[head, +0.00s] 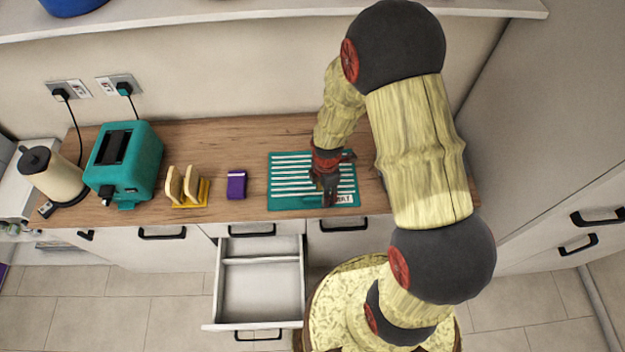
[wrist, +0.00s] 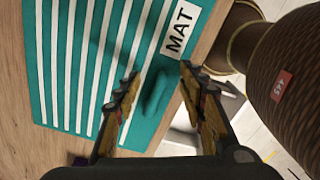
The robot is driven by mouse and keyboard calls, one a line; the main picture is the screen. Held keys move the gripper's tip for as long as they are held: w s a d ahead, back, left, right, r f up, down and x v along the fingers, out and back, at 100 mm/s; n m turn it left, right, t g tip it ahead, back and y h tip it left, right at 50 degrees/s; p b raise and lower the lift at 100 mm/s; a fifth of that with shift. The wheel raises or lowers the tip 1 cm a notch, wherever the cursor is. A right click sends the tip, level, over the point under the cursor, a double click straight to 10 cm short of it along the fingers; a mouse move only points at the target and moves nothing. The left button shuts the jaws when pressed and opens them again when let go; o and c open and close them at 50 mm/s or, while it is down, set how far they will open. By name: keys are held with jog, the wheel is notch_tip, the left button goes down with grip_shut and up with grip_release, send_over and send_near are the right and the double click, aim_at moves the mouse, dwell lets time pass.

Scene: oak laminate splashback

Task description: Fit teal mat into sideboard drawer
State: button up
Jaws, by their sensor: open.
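The teal mat (head: 283,202) with white stripes lies flat on the wooden counter, under my gripper (head: 329,192). In the wrist view the mat (wrist: 62,12) shows a white label reading MAT near its edge and a raised teal bump, perhaps a handle, between my fingers. My gripper (wrist: 158,88) is open, its fingers apart above that part of the mat. Whether the fingers touch the mat I cannot tell. The sideboard drawer (head: 262,292) below the counter is pulled out, looks empty, and has a divider across it near the back.
On the counter left of the mat stand a purple box (head: 236,185), a yellow toast rack (head: 190,190) with slices, a teal toaster (head: 125,160) and a cream kettle (head: 55,178). A shelf (head: 250,12) runs above. Other drawers beside the open one are shut.

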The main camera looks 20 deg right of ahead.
jog(key=shift+f, duration=0.6)
jog(key=shift+c, duration=0.9)
grip_shut()
jog(key=shift+r, duration=0.1)
